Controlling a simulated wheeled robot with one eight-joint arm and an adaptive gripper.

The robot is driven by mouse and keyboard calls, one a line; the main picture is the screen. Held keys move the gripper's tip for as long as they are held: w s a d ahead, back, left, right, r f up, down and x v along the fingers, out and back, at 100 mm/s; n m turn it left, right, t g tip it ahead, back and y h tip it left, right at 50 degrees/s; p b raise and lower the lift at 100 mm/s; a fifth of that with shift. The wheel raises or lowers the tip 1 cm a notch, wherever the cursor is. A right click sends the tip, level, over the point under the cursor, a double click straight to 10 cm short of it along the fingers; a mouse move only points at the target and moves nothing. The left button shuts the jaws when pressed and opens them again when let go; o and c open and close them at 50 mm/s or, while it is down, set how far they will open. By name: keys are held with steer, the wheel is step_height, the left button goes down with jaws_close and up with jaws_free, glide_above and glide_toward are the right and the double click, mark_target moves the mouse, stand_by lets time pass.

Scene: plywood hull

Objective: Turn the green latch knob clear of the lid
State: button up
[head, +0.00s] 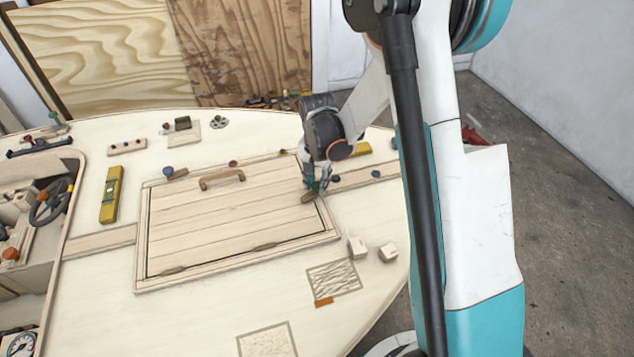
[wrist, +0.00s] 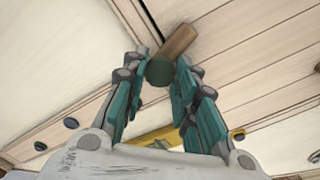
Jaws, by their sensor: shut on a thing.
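The green latch knob (wrist: 160,72) is round and sits on a short wooden latch bar (wrist: 179,41). In the wrist view my gripper (wrist: 160,75) has its fingers on both sides of the knob, shut on it. The bar points up and right in that view, over the lid planks (wrist: 235,60). In the head view my gripper (head: 318,183) is at the right edge of the lid (head: 235,220), and the wooden bar (head: 308,198) reaches onto the lid's edge. The fingers hide the knob there.
The lid has a wooden handle (head: 222,179) near its far edge. A blue knob (head: 168,170) with a wooden bar is at the far left corner. A yellow level (head: 111,195) lies left of the lid.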

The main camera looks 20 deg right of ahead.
steer(key=n+b, duration=0.1)
steer(key=n, duration=0.3)
steer(key=shift+n, duration=0.3)
steer(key=n+b, duration=0.1)
steer(key=n, duration=0.2)
steer(key=shift+n, duration=0.4)
steer(key=n, duration=0.3)
steer(key=shift+n, duration=0.3)
steer(key=shift+n+b, duration=0.45)
steer(key=shift+n, duration=1.45)
steer(key=o, duration=1.1)
